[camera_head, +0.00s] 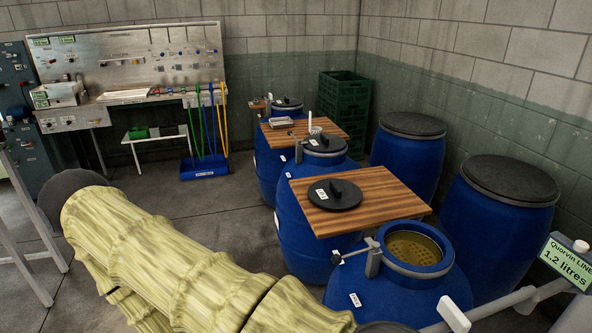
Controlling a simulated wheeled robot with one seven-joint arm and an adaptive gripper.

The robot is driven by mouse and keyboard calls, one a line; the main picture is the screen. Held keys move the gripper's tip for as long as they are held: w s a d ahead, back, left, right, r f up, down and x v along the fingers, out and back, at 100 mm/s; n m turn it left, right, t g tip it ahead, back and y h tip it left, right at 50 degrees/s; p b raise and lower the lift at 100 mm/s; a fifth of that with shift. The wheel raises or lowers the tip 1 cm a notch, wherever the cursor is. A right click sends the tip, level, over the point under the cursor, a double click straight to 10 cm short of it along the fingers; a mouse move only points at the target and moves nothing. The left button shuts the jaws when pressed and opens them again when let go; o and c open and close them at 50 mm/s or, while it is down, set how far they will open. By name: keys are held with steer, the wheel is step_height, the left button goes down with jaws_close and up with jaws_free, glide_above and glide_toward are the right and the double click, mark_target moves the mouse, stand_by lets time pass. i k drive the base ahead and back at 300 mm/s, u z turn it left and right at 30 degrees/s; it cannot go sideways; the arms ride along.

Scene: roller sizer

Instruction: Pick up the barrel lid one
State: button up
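A round black lid (345,201) with a raised grip and a small white label lies flat on a wooden board (385,192). The board rests beside the open blue barrel (385,292), whose mouth shows a yellowish perforated surface. A second black lid (325,146) sits on the blue barrel behind, and a third black lid (287,103) on the farthest barrel of the row. The labels are too small to read, so I cannot tell which lid is number one. My sleeved arm crosses the lower left; my gripper is not in view.
Two closed blue barrels (495,225) (408,160) stand along the right wall. A second board (292,135) carries small items. Green crates (344,100) are stacked at the back. A sign (567,262) and pipe (500,308) occupy the lower right. Bare floor (215,215) lies left of the barrels.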

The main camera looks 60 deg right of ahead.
mark_target(334, 194)
steer(key=i, duration=2.1)
steer(key=z, duration=2.9)
